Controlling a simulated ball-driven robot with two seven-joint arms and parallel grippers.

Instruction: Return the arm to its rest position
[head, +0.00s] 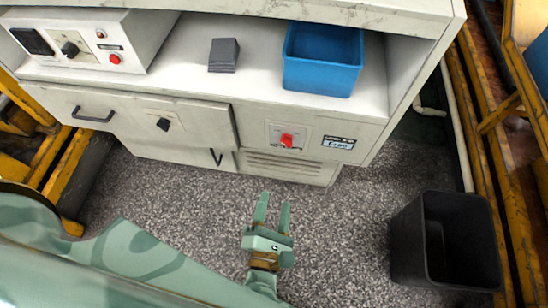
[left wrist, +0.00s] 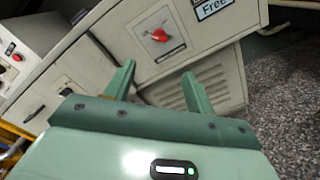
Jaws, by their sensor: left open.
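My left gripper (head: 272,212) is open and empty in the head view, over the speckled floor in front of the grey cabinet (head: 185,155). Its two green fingers point toward the cabinet and touch nothing. In the left wrist view the open fingers (left wrist: 158,85) show before the cabinet's lower front, with the red switch (left wrist: 160,36) above them. My left arm comes in from the lower left of the head view. My right gripper is in neither view.
A blue bin (head: 322,84) and a dark grey block (head: 223,55) are on the cabinet shelf. A control box (head: 95,40) stands at the shelf's left. A black waste bin (head: 410,240) is on the floor at right. Yellow rails flank both sides. Floor around the gripper is clear.

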